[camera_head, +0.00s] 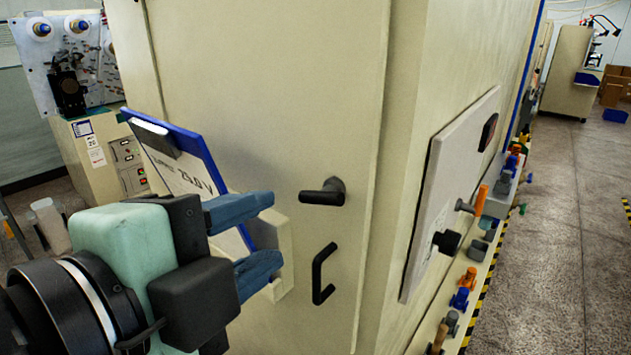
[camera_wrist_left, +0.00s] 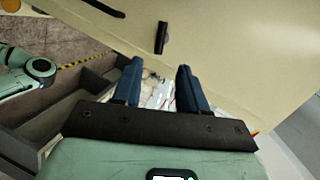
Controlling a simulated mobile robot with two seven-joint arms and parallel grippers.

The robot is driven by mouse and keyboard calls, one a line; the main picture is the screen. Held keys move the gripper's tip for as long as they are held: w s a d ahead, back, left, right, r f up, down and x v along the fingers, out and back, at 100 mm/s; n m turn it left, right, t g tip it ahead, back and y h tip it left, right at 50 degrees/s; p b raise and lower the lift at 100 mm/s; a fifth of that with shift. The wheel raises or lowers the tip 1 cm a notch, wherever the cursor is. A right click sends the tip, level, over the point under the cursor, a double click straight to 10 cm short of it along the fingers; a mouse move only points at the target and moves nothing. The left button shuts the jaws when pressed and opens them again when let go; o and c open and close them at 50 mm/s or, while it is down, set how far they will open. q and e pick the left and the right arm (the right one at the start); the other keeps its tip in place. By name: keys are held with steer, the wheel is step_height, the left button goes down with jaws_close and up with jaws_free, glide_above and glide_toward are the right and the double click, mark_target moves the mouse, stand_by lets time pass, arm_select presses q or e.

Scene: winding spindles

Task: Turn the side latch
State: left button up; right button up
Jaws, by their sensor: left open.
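A black lever latch (camera_head: 323,192) with a round base sits on the beige cabinet's panel (camera_head: 270,90), its lever lying level and pointing left. Below it is a black bracket-shaped handle (camera_head: 323,273). My left gripper (camera_head: 276,230) has blue fingers, open with nothing between them. It is left of the latch and the handle, apart from both. In the left wrist view the open fingers (camera_wrist_left: 158,66) point toward the panel, with one black fitting (camera_wrist_left: 161,38) just beyond them. I cannot tell which of the two it is. My right gripper is not in view.
A blue-edged clipboard (camera_head: 185,165) hangs on the cabinet behind my left gripper. A grey panel (camera_head: 450,190) with knobs is on the cabinet's right side, above a ledge with several coloured fittings (camera_head: 459,298). The floor (camera_head: 560,240) at the right is clear.

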mark_target(317, 200)
arm_select(q)
steer(key=x, duration=1.1)
steer(key=shift+w+f+p, duration=0.1)
steer(key=shift+w+p, duration=0.05)
steer(key=shift+p, duration=0.2)
jaws_close()
